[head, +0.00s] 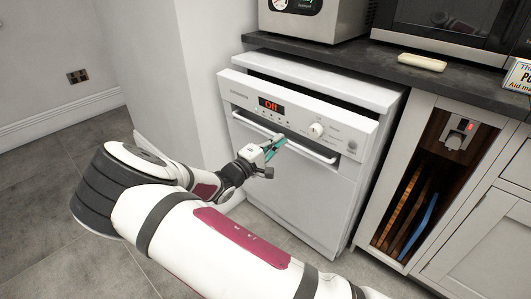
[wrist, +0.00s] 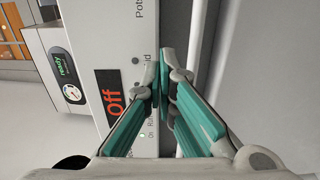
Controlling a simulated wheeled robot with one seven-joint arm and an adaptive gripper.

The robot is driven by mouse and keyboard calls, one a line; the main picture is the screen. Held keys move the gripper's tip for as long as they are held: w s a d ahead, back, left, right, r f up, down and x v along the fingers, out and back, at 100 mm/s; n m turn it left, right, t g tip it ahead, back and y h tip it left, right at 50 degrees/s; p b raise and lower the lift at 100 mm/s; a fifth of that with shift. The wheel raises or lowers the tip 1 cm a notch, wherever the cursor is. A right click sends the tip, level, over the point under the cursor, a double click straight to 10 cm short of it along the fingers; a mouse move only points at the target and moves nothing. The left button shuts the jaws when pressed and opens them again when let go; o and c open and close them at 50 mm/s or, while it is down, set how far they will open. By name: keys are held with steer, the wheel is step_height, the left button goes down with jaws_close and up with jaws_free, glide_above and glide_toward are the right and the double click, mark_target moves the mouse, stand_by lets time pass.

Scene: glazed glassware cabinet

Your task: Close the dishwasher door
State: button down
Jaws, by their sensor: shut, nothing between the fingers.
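The white dishwasher (head: 300,160) stands under the dark counter. Its door (head: 290,190) is nearly upright and leans out slightly at the top, with a dark gap behind its upper edge. The control panel shows "Off" in red and has a round knob (head: 317,130). A long bar handle (head: 310,150) runs below the panel. My gripper (head: 277,146) is shut and empty at the door front, near the handle's middle. In the wrist view the teal fingers (wrist: 163,78) meet in front of the panel, beside the bar; I cannot tell whether they touch the door.
A dark counter (head: 440,80) above holds a steel appliance (head: 305,20), a microwave (head: 445,25) and a pale block (head: 422,62). An open cabinet with upright boards (head: 405,205) stands to the right. A white wall is to the left; the grey floor in front is clear.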

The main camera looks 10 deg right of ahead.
steer(key=x, duration=0.3)
steer(key=shift+w+b, duration=0.1)
steer(key=shift+b, duration=0.3)
steer(key=shift+d, duration=0.1)
